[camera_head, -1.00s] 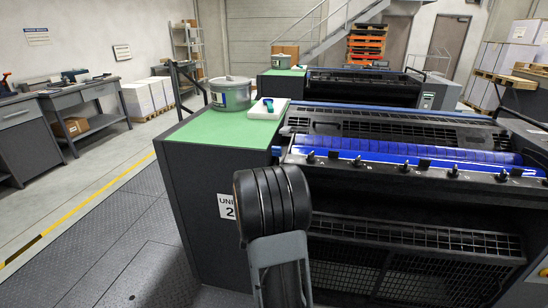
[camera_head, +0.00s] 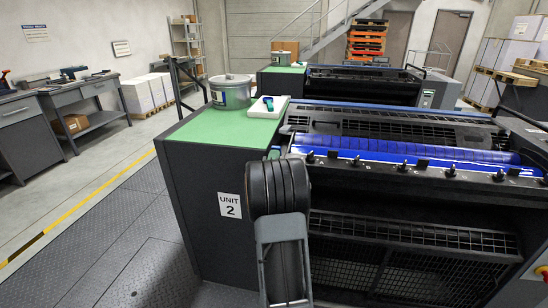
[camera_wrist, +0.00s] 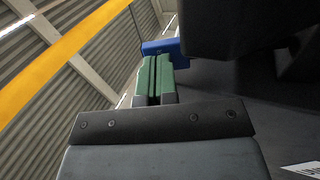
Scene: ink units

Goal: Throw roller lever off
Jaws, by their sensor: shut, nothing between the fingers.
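My gripper (camera_wrist: 153,62) shows in the wrist view as two green-padded fingers pressed together, empty. A blue part (camera_wrist: 162,46) lies just beyond the fingertips; whether it touches them I cannot tell. The press's blue ink rollers (camera_head: 400,149) run to the right of the arm. I cannot make out a roller lever for certain.
A lidded tin (camera_head: 230,91) and a white tray (camera_head: 268,107) stand on the green top (camera_head: 213,128). Several dark knobs (camera_head: 403,166) line the front of the rollers. A large dark part (camera_wrist: 240,25) is close at the wrist view's upper right. The floor at left is clear.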

